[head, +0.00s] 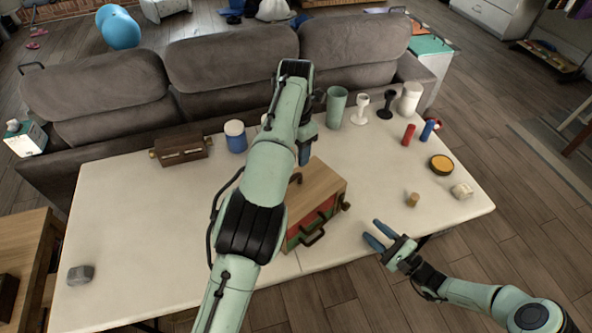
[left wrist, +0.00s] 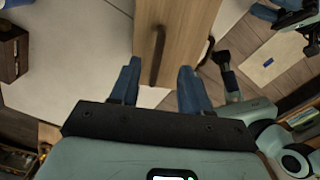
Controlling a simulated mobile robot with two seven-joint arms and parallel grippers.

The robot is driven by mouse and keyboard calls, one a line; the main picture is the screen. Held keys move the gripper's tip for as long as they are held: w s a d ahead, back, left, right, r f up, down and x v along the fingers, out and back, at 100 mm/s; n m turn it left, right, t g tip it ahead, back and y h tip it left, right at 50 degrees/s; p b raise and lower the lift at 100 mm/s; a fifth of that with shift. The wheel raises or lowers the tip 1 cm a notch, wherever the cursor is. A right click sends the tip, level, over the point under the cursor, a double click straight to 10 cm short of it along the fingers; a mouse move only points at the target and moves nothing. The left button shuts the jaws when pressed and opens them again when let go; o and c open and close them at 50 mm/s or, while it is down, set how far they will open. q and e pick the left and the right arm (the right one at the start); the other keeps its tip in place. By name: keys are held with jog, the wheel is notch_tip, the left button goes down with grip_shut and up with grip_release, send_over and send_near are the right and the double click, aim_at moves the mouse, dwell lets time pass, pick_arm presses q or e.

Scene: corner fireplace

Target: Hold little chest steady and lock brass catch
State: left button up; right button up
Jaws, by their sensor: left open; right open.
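The little chest (head: 322,182) stands near the table's front edge, with a light wooden top, red and green front and a dark handle on that front. Another dark handle (left wrist: 157,55) stands on its top. My left gripper (head: 303,157) is open above the chest; in the left wrist view its fingers (left wrist: 157,80) point at the top handle, which shows between them, not gripped. My left arm hides the chest's left part. A small knob-like part at its right side may be the brass catch; I cannot tell. My right gripper (head: 375,233) is open and empty, right of the chest.
On the white table (head: 130,215) are a dark brown box (head: 182,147), a blue jar (head: 236,136), a green cup (head: 336,107), goblets, red and blue cylinders, a yellow-topped disc (head: 441,165) and a small cork-like piece (head: 412,200). A grey sofa stands behind. The table's left part is mostly clear.

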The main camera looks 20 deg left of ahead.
aim_at(296, 176)
pick_arm(q)
notch_tip(296, 176, down, 10)
jog(key=shift+f, duration=0.1)
dwell(0.4)
grip_shut()
pick_arm(e)
jog(key=shift+o, duration=1.3)
jog(key=m, duration=0.6)
jog(key=shift+s+d+r, duration=0.1)
jog(key=shift+s+d, duration=0.05)
jog(key=shift+d, duration=0.1)
jog(key=m, duration=0.3)
jog(key=shift+d+m, duration=0.2)
jog(key=shift+m, duration=0.2)
jog(key=m, duration=0.4)
jog(key=shift+s+d, duration=0.1)
jog(key=shift+s, duration=0.05)
jog(key=x, duration=1.2)
